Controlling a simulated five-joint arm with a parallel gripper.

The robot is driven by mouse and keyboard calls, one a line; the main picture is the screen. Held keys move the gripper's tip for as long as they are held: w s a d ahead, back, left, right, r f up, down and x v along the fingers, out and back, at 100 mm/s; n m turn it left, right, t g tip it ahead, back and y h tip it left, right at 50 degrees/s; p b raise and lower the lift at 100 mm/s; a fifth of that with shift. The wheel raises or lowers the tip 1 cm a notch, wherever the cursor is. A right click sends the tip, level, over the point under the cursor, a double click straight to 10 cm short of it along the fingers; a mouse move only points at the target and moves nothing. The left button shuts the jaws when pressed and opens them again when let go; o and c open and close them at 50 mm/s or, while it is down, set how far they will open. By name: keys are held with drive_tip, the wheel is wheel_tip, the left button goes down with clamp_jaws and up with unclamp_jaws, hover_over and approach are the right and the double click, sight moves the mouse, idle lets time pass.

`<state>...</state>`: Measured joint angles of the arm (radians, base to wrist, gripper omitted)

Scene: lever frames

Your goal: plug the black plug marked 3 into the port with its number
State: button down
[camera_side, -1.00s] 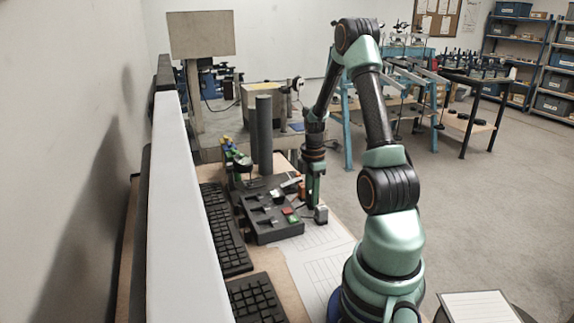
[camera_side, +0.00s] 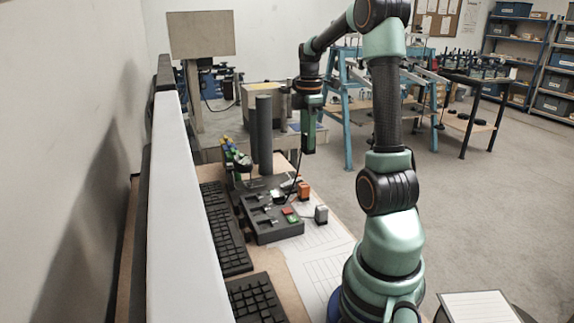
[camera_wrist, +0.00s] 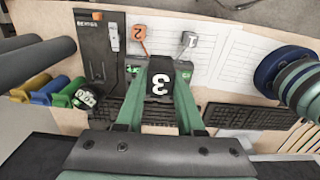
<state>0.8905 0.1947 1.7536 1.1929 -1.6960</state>
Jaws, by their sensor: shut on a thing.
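The black plug marked 3 (camera_wrist: 159,84) is held between the fingers of my gripper (camera_wrist: 158,108), its white number facing the wrist camera. In the side view my gripper (camera_side: 308,140) is raised above the right edge of the work surface, and the plug between its fingers is hard to make out. A dark panel (camera_side: 268,222) with several small fittings lies below and to the left. In the wrist view the held plug and the fingers cover part of the area with small green markings (camera_wrist: 131,69). I cannot make out the port numbered 3.
A dark upright cylinder (camera_side: 264,135) stands behind the panel; keyboards (camera_side: 226,236) lie left.

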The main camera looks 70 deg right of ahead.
drive_tip(key=w+a+f, duration=0.3)
drive_tip(key=w+f, duration=0.2)
drive_tip(key=w, duration=0.2)
drive_tip(key=w+a+f, duration=0.4)
drive_tip(key=w, duration=0.4)
drive_tip(key=shift+s+d+f, duration=0.1)
drive_tip(key=shift+s+f, duration=0.05)
drive_tip(key=shift+f, duration=2.65)
drive_tip(key=shift+f, duration=0.85)
drive_tip(key=shift+c, duration=0.2)
unclamp_jaws()
wheel_tip(320, 180, up, 7)
idle(1.3)
